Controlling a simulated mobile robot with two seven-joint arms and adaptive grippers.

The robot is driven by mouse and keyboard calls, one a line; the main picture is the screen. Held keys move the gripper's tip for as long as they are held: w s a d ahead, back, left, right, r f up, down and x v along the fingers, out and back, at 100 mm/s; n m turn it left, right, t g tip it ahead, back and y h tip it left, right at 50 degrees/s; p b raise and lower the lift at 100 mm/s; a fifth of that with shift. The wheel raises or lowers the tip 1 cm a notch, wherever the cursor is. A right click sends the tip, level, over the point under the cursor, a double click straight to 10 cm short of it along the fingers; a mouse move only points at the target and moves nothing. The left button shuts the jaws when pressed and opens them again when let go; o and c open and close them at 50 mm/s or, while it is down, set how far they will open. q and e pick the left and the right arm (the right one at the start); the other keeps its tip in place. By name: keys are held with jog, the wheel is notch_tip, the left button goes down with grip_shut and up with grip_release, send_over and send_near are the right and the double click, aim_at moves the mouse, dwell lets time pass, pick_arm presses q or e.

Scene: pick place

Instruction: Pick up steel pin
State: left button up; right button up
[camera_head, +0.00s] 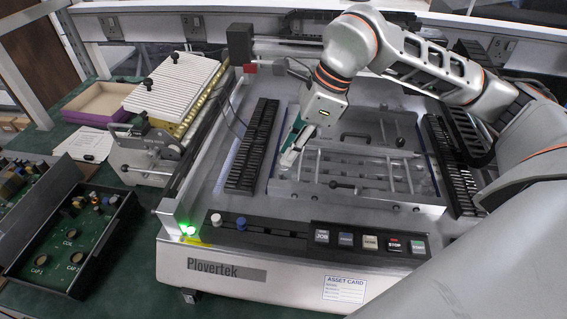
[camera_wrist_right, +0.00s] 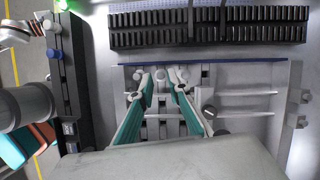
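My right gripper (camera_head: 291,157) points down over the left part of the metal fixture (camera_head: 425,199) on the machine bed. In the right wrist view its two teal fingers (camera_wrist_right: 160,88) stand apart, with a gap between their tips. A small pale rounded end (camera_wrist_right: 160,75) shows in that gap; I cannot tell whether it is a steel pin or whether the fingers touch it. Slim steel rods (camera_head: 409,172) lie across the fixture, and they also show in the right wrist view (camera_wrist_right: 250,93). I cannot tell which is the task's pin.
A black ribbed strip (camera_head: 252,145) lies left of the fixture, and another (camera_head: 452,165) stands right of it. A button panel (camera_head: 370,241) runs along the machine front. A circuit board box (camera_head: 70,240) and a ribbed white-topped unit (camera_head: 172,84) stand to the left.

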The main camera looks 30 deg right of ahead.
jog(key=shift+x, duration=1.1)
grip_shut()
jog(key=shift+r, duration=0.15)
